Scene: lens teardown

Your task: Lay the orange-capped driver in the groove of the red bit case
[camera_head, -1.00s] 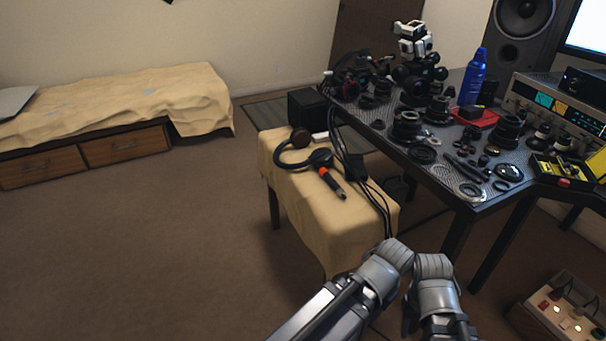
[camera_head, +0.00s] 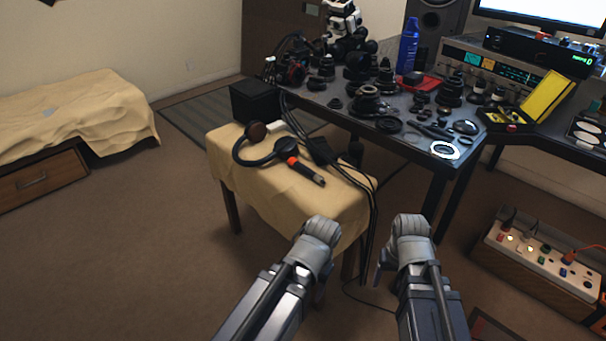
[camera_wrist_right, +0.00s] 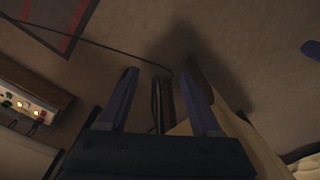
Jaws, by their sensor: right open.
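The orange-capped driver (camera_head: 305,172) lies on the cloth-covered stool, with its orange part toward the headphones and its dark end toward the lower right. A small red case or tray (camera_head: 430,84) sits at the back of the workbench by the blue can; its groove cannot be made out. My right gripper (camera_head: 382,268) is low in front of the stool, apart from the driver; in the right wrist view (camera_wrist_right: 158,78) its fingers are spread and empty. My left gripper (camera_head: 321,288) is in front of the stool, mostly hidden by its own wrist.
Headphones (camera_head: 257,152) lie beside the driver on the stool (camera_head: 235,186). Black cables (camera_head: 345,172) hang over its right side. The workbench (camera_head: 432,158) is crowded with lens parts and a yellow-lidded case (camera_head: 548,96). A power strip box (camera_head: 540,262) stands on the floor at right.

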